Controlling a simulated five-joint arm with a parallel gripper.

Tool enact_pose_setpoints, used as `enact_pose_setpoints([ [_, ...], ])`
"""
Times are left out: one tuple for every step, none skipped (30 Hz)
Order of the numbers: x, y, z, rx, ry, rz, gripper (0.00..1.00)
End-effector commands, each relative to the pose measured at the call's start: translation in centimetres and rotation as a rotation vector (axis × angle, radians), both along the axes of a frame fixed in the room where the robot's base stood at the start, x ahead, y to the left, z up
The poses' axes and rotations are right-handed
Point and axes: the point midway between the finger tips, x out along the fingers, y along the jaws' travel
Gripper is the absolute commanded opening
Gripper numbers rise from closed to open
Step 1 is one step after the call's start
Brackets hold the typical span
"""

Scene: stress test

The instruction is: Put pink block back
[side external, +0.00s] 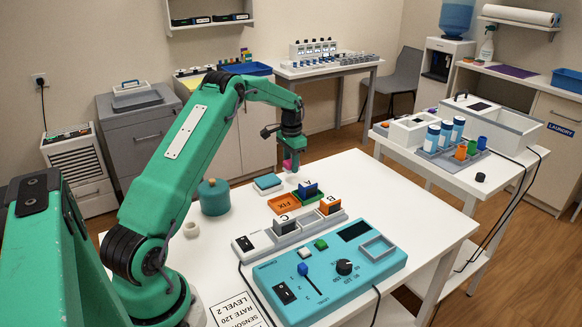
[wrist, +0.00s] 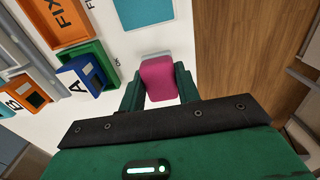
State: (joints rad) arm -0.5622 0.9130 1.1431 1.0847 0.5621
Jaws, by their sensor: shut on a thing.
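The pink block (wrist: 158,79) sits between the two dark green fingers of my gripper (wrist: 158,92) in the wrist view. In the side view the same block (side external: 287,165) shows as a small pink patch at the tip of my gripper (side external: 290,167), above the far part of the white table. My gripper is shut on it. A pale grey edge (wrist: 153,54) shows just beyond the block in the wrist view; I cannot tell whether the block touches it. A teal-topped pad (side external: 267,182) lies on the table close by, left of the gripper.
An orange FIX tray (side external: 281,205) and a blue A block (side external: 308,188) in a green tray (side external: 320,198) are nearby. Blocks C (side external: 285,224) and B (side external: 330,205) sit in a grey rack. A teal control panel (side external: 330,275) is in front. A teal jar (side external: 214,198) stands left.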

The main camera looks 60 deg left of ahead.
Motion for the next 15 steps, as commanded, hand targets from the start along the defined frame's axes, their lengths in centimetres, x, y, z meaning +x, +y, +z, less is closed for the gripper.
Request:
enact_pose_setpoints([
  [-0.1, 0.0, -0.6, -0.002, 0.003, 0.000, 0.14],
  [-0.1, 0.0, -0.9, -0.002, 0.003, 0.000, 0.14],
  [0.0, 0.0, -1.4, -0.001, 0.002, 0.000, 0.14],
  [-0.1, -0.1, -1.8, -0.001, 0.002, 0.000, 0.14],
  [-0.1, -0.1, -2.1, -0.002, 0.003, 0.000, 0.14],
  [-0.1, -0.1, -2.6, -0.002, 0.003, 0.000, 0.14],
  [0.0, 0.0, -2.8, -0.001, 0.002, 0.000, 0.14],
  [0.0, 0.0, -3.0, -0.001, 0.001, 0.000, 0.14],
  [0.0, 0.0, -3.2, 0.000, 0.001, 0.000, 0.14],
  [0.0, 0.0, -3.3, 0.000, 0.000, 0.000, 0.14],
  [0.0, 0.0, -3.4, 0.000, 0.000, 0.000, 0.14],
  [0.0, 0.0, -3.4, 0.000, 0.000, 0.000, 0.14],
  [0.0, 0.0, -3.4, 0.000, 0.000, 0.000, 0.14],
  [0.0, 0.0, -3.4, 0.000, 0.000, 0.000, 0.14],
  [0.0, 0.0, -3.4, 0.000, 0.000, 0.000, 0.14],
])
